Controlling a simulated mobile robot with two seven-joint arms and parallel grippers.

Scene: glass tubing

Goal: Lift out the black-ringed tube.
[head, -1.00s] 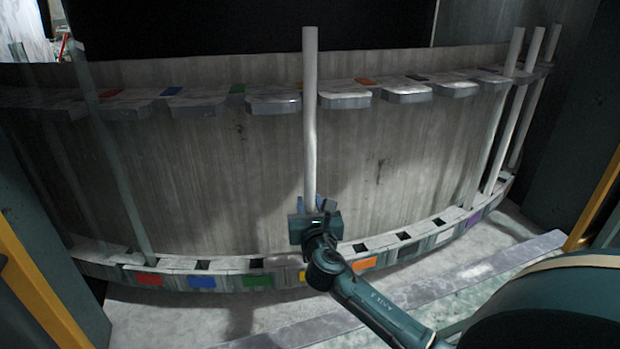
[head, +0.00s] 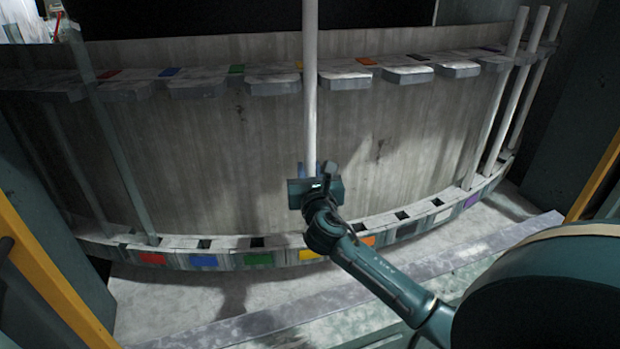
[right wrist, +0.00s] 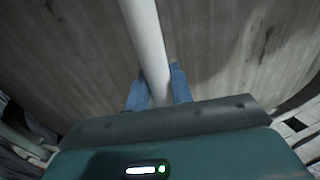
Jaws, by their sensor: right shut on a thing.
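A long pale tube (head: 310,95) stands upright in the middle of the head view, its top beyond the picture's edge. My right gripper (head: 314,178) is shut on it, above the lower rail. The right wrist view shows the tube (right wrist: 149,50) between the two blue fingers (right wrist: 158,92). I see no black ring on its visible part; its lower end is hidden by my gripper and arm. My left gripper is not in view.
The curved rack has an upper shelf (head: 272,84) of notched blocks and a lower rail (head: 283,259) with square holes and coloured patches. Several tubes stand at the right (head: 500,105), and others at the left (head: 112,150). A grey ledge (head: 470,268) runs in front.

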